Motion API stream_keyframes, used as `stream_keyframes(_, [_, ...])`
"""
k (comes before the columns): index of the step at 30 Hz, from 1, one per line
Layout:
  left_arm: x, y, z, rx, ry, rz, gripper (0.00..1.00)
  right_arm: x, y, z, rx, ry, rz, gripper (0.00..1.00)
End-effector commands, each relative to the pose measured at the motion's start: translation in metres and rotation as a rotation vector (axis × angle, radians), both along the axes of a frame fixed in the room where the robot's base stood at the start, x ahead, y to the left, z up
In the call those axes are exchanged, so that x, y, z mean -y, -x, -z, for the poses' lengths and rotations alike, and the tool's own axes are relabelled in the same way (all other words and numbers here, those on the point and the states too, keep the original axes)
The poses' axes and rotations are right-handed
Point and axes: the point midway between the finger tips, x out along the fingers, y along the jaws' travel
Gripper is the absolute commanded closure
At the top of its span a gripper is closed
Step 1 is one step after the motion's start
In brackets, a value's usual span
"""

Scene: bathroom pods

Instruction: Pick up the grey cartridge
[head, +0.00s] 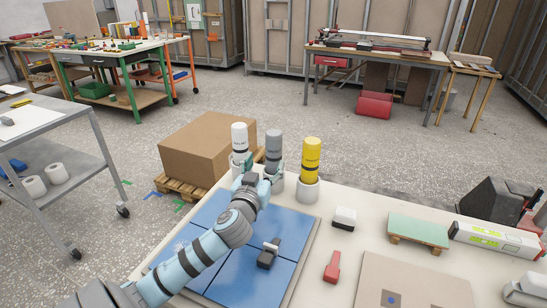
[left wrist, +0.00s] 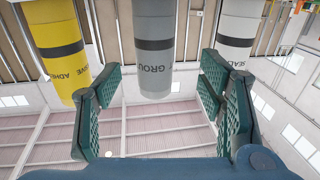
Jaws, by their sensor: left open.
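The grey cartridge (head: 274,146) stands upright at the table's back edge, between a white cartridge (head: 239,137) and a yellow cartridge (head: 311,155). My left gripper (head: 259,168) is open at the near side of the grey cartridge and hides part of its lower end. In the left wrist view, which is upside down, the grey cartridge (left wrist: 154,50) lies between the two spread fingers of the left gripper (left wrist: 160,92). Gaps show on both sides, and I see no finger closed on it. My right gripper is not in view.
The yellow cartridge (left wrist: 58,48) and white cartridge (left wrist: 238,40) flank the fingers closely. The yellow one stands in a pale round holder (head: 307,191). Blue tiles (head: 215,262) with a dark tool (head: 269,252) lie below my arm. A cardboard box (head: 200,148) stands behind.

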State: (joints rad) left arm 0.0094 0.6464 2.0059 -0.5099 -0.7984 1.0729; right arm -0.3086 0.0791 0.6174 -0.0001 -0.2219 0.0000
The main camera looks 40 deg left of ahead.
Motion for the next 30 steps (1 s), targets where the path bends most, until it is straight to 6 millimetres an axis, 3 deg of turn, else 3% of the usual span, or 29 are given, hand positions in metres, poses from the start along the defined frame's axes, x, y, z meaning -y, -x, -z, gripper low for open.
stream_keyframes(12, [-0.027,-0.062,0.001,-0.001,0.000,-0.004,0.37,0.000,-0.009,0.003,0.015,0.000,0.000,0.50])
stream_keyframes(19, [-0.029,-0.065,0.001,-0.003,-0.003,-0.004,0.37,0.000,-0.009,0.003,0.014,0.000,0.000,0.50])
stream_keyframes(30, [-0.029,-0.064,0.001,-0.002,-0.002,-0.004,0.96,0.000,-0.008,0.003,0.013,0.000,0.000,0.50])
